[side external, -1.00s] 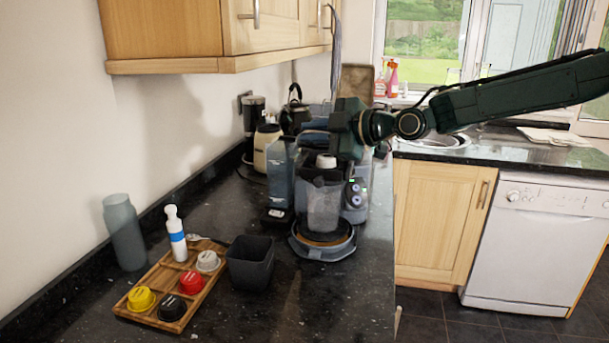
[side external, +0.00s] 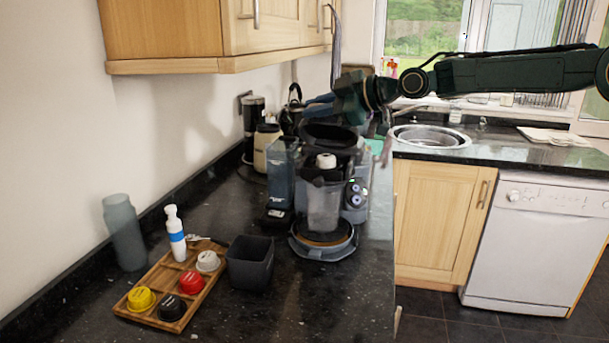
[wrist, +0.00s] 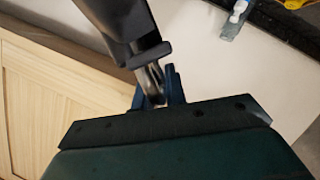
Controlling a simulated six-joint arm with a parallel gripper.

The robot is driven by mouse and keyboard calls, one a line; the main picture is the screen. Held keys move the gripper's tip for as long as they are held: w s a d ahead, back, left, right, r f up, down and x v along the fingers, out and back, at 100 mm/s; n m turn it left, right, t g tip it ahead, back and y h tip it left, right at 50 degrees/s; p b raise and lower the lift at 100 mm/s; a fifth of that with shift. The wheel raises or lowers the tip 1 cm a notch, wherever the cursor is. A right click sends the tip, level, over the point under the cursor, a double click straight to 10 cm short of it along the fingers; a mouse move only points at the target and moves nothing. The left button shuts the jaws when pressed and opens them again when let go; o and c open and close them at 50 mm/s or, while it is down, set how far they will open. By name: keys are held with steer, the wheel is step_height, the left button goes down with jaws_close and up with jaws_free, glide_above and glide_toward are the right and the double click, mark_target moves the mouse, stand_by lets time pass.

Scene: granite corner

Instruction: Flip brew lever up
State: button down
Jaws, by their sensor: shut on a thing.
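The coffee machine (side external: 323,205) stands on the dark counter, with a clear container and a round drip base at its front. A dark looped piece, the brew lever (side external: 330,136), stands raised and tilted above the machine's head, with a white capsule-like top (side external: 326,160) below it. My gripper (side external: 318,108) is at the upper end of the lever, above the machine. In the wrist view, my gripper's blue fingers (wrist: 160,92) are shut on the end of the dark lever (wrist: 120,25). The exact contact is partly hidden.
A wooden tray (side external: 150,320) holds several coloured capsules and a white bottle (side external: 175,233). A black bin (side external: 250,262) and grey cylinder (side external: 124,232) stand nearby. A kettle (side external: 292,115) and cream jar (side external: 267,147) are behind. Wooden cupboards (side external: 165,35) hang above at left.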

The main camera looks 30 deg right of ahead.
steer(key=shift+w, duration=0.1)
stand_by(0.3)
steer(key=c, duration=1.5)
jaws_free()
steer(key=shift+d+r, duration=0.1)
steer(key=v, duration=1.3)
steer(key=shift+d+r, duration=0.2)
steer(key=shift+d, duration=0.15)
steer(key=shift+s, duration=0.25)
